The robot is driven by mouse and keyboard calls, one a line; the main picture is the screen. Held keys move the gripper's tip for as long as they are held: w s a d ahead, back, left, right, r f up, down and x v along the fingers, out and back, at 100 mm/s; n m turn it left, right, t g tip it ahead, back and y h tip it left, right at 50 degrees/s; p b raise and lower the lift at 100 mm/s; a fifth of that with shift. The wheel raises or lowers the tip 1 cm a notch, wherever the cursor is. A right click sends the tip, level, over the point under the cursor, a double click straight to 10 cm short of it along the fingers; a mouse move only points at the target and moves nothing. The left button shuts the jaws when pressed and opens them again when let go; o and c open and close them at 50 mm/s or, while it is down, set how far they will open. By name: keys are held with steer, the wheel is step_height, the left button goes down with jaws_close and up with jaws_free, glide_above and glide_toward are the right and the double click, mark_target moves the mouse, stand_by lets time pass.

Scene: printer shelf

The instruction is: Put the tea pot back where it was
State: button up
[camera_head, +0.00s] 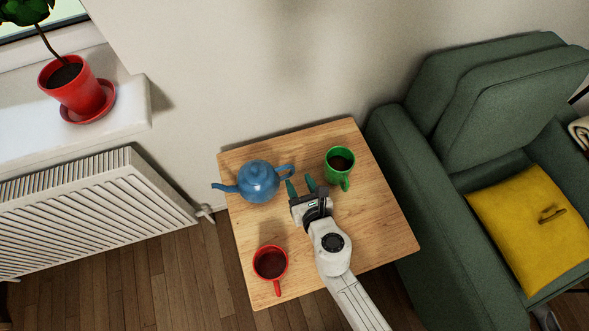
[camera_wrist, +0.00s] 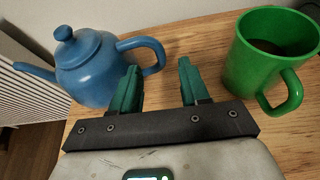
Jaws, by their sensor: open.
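The blue tea pot (camera_head: 259,181) stands upright near the back left of the wooden table (camera_head: 372,215), spout to the left and handle to the right. My gripper (camera_head: 301,187) is open and empty between the tea pot and a green mug (camera_head: 340,165), with its green fingers pointing to the back. In the wrist view the tea pot (camera_wrist: 88,68) is left of the fingers. Its handle (camera_wrist: 146,50) is close to the left finger of my gripper (camera_wrist: 160,82); I cannot tell whether they touch. The green mug (camera_wrist: 262,58) is to the right of the fingers.
A red mug (camera_head: 270,263) with dark liquid stands at the table's front left. A green armchair (camera_head: 422,240) with a yellow cushion (camera_head: 515,225) is on the right. A radiator (camera_head: 95,215) and a potted plant (camera_head: 75,85) on the sill are on the left.

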steer(key=v, duration=0.5)
steer(key=shift+s+r+p, duration=0.1)
steer(key=shift+s+p, duration=0.1)
steer(key=shift+p, duration=0.15)
steer(key=d+r+m+g+h, duration=0.1)
steer(key=d+r+m+h, duration=0.25)
steer(key=d+m, duration=0.65)
steer(key=d+r+m+g+h, duration=0.15)
steer(key=d+m+h, duration=0.35)
steer(key=d+m, duration=0.5)
steer(key=s+d+m+g, duration=0.4)
steer(key=s+d+m, duration=0.3)
steer(key=s+m, duration=0.15)
steer(key=s+a+m+g+y, duration=0.4)
steer(key=s+m+g, duration=0.1)
steer(key=s+m, duration=0.6)
steer(key=shift+f, duration=0.2)
